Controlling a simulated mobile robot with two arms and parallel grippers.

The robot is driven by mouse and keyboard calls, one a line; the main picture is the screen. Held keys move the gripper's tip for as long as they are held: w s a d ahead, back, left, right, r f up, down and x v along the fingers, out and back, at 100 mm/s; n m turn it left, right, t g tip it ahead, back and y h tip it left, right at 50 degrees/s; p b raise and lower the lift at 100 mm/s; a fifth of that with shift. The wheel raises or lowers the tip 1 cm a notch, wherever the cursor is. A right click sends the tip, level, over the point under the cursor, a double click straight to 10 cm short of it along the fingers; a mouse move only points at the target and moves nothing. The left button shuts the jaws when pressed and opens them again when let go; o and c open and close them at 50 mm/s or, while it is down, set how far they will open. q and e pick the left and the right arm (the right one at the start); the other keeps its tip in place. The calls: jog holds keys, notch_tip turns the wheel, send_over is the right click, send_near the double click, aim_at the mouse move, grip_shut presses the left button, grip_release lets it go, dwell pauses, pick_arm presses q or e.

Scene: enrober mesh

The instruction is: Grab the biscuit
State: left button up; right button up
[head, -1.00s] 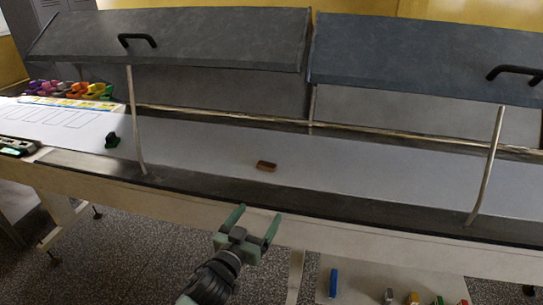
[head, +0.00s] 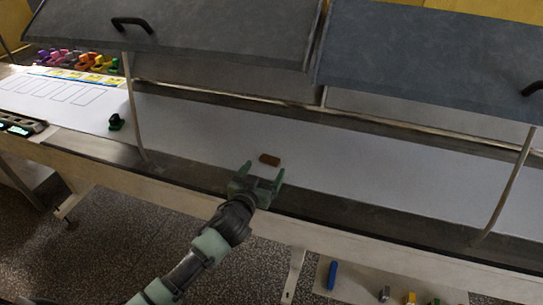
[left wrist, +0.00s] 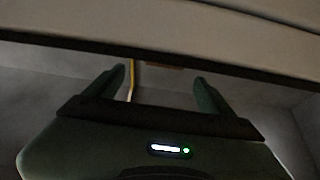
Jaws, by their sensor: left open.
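The biscuit (head: 269,160) is a small brown block lying on the pale belt (head: 200,125) under the raised grey covers in the head view. My left gripper (head: 263,169) is open and empty. It reaches over the near edge of the belt, its two green fingertips just short of the biscuit on its near side, pointing at it. In the left wrist view both fingers of the left gripper (left wrist: 161,80) stand apart. A faint brownish strip shows beyond them; I cannot tell if it is the biscuit. My right gripper is not in view.
Grey covers (head: 430,75) hang over the belt, propped by thin posts (head: 134,110). A dark green object (head: 116,122) stands at the belt's left. Several coloured items sit at the far left. A blue object (head: 332,275) lies on a lower shelf. The belt around the biscuit is clear.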

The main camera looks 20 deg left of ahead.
aim_at(268, 161)
pick_arm(q)
jog(key=shift+w+a+p, duration=0.15)
jog(key=shift+w+p, duration=0.15)
jog(key=shift+w, duration=0.25)
jog(key=w, duration=0.2)
jog(key=w+f, duration=0.1)
jog(key=w, duration=0.1)
jog(key=shift+w+f+p, duration=0.1)
jog(key=shift+f+p, duration=0.1)
jog(key=shift+p, duration=0.1)
jog(key=c, duration=1.1)
